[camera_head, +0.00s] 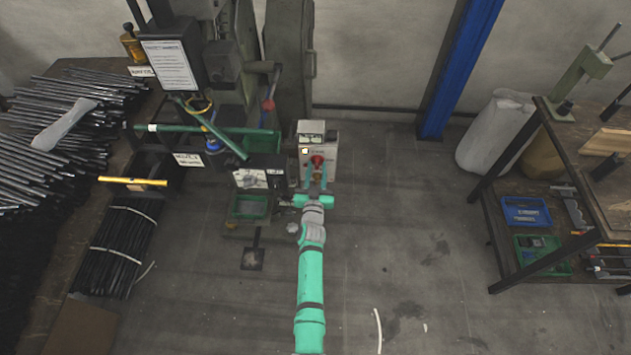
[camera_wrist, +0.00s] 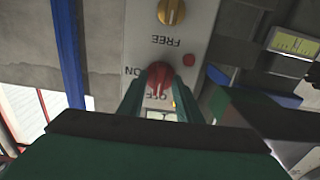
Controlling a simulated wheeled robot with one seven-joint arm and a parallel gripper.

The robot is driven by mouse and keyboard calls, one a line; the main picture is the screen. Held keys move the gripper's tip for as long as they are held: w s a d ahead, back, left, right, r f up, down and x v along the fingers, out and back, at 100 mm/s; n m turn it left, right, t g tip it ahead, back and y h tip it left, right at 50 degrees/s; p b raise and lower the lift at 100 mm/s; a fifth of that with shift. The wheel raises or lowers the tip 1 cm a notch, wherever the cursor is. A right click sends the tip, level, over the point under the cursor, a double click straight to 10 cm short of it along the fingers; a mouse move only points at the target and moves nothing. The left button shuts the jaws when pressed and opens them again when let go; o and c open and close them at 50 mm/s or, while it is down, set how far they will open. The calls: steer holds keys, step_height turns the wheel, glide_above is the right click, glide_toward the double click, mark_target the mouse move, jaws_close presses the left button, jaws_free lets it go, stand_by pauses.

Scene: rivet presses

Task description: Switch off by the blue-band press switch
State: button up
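A grey switch box (camera_head: 331,147) stands beside the machine in the head view. A red knob (camera_head: 317,160) sits on its face. In the wrist view the red knob (camera_wrist: 160,76) is between the upside-down labels ON and OFF on the grey panel (camera_wrist: 145,50). My gripper (camera_head: 316,175) is at the box, its fingers pointing at the knob. In the wrist view the two green fingers are apart, one on each side of the knob. I cannot tell whether they touch it. The knob's lower part is partly hidden by my gripper.
A yellow knob (camera_wrist: 171,11) is on the same panel, by the label FREE. The press (camera_head: 215,60) with a blue ring (camera_head: 209,115) stands left of the box. A blue pillar (camera_head: 460,70) and a workbench (camera_head: 540,140) are to the right. The floor between is mostly clear.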

steer(key=s, duration=1)
steer(key=shift+s, duration=0.25)
stand_by(0.4)
steer(key=s+d+r+n+g, duration=0.1)
steer(key=s+d, duration=0.3)
steer(key=s, duration=0.8)
steer(key=s+d, duration=0.3)
steer(key=s, duration=1)
steer(key=s+a+r, duration=0.1)
steer(key=s+r, duration=0.5)
steer(key=s, duration=0.4)
steer(key=s+a+r+m+g, duration=0.1)
steer(key=s+r, duration=0.6)
steer(key=s, duration=0.2)
steer(key=shift+s+a+r+g, duration=0.25)
steer(key=shift+s+g, duration=0.05)
steer(key=shift+s, duration=0.05)
